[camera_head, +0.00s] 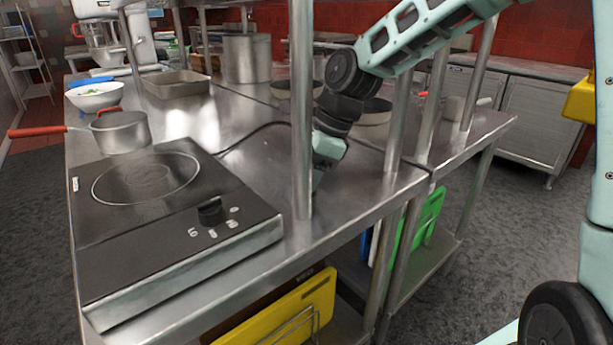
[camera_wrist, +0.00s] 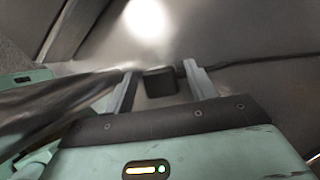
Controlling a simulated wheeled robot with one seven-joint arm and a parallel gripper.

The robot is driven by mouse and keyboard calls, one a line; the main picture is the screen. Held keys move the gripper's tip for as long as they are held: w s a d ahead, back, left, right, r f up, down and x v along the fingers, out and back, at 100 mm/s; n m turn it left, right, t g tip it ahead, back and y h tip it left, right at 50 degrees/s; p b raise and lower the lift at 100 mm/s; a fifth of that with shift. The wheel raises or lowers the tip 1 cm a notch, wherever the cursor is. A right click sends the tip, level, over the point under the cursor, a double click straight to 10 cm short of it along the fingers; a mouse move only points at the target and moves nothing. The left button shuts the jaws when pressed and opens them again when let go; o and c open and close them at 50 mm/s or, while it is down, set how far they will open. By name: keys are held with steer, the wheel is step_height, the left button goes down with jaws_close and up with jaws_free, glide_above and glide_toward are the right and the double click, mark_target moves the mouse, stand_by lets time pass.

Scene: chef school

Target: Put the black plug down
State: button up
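The black plug (camera_wrist: 160,82) shows in the wrist view on the steel counter, between the two fingers of my gripper (camera_wrist: 161,74). A narrow gap shows on each side of it, so the fingers look open and not closed on it. Its dark cable (camera_wrist: 262,61) runs off to the right in the wrist view. In the head view the cable (camera_head: 243,137) lies on the counter and runs behind a post. The plug and my fingertips are hidden there by the post and my arm.
The steel counter (camera_head: 262,180) carries a hob (camera_head: 150,215) and a saucepan (camera_head: 122,133) at left. A tray (camera_head: 178,84), a white bowl (camera_head: 95,97) and a large pot (camera_head: 247,58) stand farther back. An upright post (camera_head: 301,110) stands close beside my arm.

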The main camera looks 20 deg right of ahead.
steer(key=w+p+v, duration=0.1)
steer(key=p+v, duration=0.1)
steer(key=v, duration=0.5)
steer(key=s+d, duration=0.1)
steer(key=d, duration=0.2)
steer(key=s+d, duration=0.1)
steer(key=d, duration=0.3)
steer(key=s+d, duration=0.2)
steer(key=d, duration=0.2)
steer(key=shift+f, duration=0.3)
